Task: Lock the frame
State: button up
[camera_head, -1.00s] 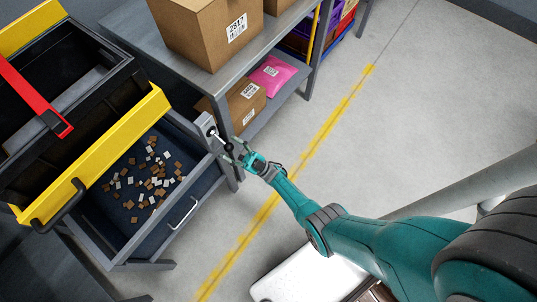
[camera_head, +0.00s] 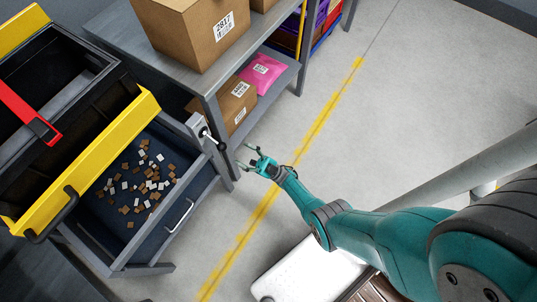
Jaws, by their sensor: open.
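The grey frame (camera_head: 197,205) at the left stands on legs and has an open drawer with a dark blue bottom. At its back right corner is a grey lock block (camera_head: 197,124) with a small lever ending in a black knob (camera_head: 220,142). My gripper (camera_head: 247,157) is open and empty, just right of the knob and apart from it. The lever points right and down toward my gripper. Whether the lock is engaged cannot be told.
Small brown and white pieces (camera_head: 146,182) lie in the drawer. A yellow-fronted black toolbox (camera_head: 85,160) sits above it. A shelf (camera_head: 180,62) with boxes (camera_head: 188,28) and a pink packet (camera_head: 261,71) stands behind.

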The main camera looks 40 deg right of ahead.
jog(key=s+d, duration=0.5)
jog(key=s, duration=0.1)
dwell(0.7)
jog(key=s+a+r+m+t+h, duration=0.25)
jog(key=s+a+m+h, duration=0.35)
jog(key=s+m+h, duration=0.6)
jog(key=s+r+g+h, duration=0.3)
jog(key=s+r+g, duration=0.1)
jog(key=s+r, duration=0.3)
jog(key=s+r+g+h, duration=0.2)
jog(key=s+r+g, duration=0.3)
jog(key=r, duration=0.6)
jog(key=shift+s+d+r+m+h, duration=0.3)
jog(key=shift+s+d+h, duration=0.1)
jog(key=shift+s, duration=0.6)
